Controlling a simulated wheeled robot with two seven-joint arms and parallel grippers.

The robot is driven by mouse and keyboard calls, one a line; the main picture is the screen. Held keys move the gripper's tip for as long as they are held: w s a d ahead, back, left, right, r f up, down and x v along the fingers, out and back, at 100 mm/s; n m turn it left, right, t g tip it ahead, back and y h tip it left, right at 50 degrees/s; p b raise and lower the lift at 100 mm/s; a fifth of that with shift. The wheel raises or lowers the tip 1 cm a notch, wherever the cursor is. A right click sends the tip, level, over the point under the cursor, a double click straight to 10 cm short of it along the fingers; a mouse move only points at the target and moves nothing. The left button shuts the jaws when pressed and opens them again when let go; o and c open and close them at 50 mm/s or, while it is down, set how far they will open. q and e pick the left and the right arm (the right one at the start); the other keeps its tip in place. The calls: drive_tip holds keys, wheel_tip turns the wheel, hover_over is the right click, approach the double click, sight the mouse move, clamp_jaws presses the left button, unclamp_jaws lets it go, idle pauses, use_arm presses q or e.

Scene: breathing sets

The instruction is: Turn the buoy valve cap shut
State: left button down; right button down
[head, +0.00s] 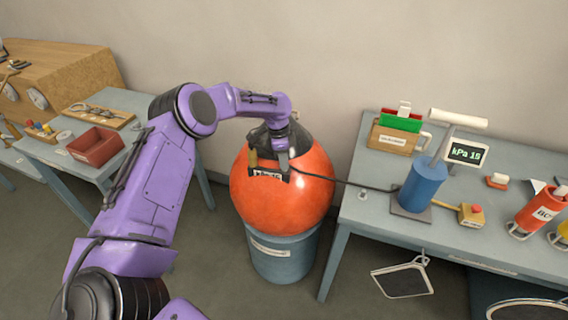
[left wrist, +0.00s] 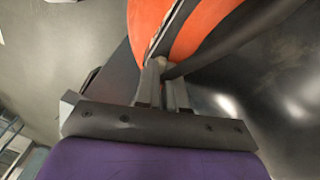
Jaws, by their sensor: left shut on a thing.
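The orange buoy (head: 285,195) sits upright on a blue-grey drum (head: 283,262) in the middle of the head view, with a dark top. My left arm reaches over it from the left. My left gripper (head: 282,160) points down at the buoy's upper front. In the left wrist view its fingers (left wrist: 163,75) are close together, shut on a small pale piece (left wrist: 160,62) against the orange surface, which looks like the valve cap. The fingers hide most of it, so how far it is turned cannot be told. My right gripper is not in view.
A dark hose (head: 345,183) runs from the buoy to a blue pump (head: 421,184) on the right table. A display (head: 467,153) there reads kPa 15. A red tray (head: 96,146) stands on the left table.

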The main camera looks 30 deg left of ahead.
use_arm(q)
drive_tip(key=shift+m+b, duration=0.3)
drive_tip(key=shift+m, duration=0.8)
drive_tip(key=c, duration=1.5)
unclamp_jaws()
drive_tip(key=shift+r, duration=0.15)
wheel_tip(320, 180, up, 10)
drive_tip(key=a+b, duration=0.1)
drive_tip(key=a, duration=0.1)
drive_tip(key=shift+w+b, duration=0.25)
drive_tip(key=shift+b, duration=0.15)
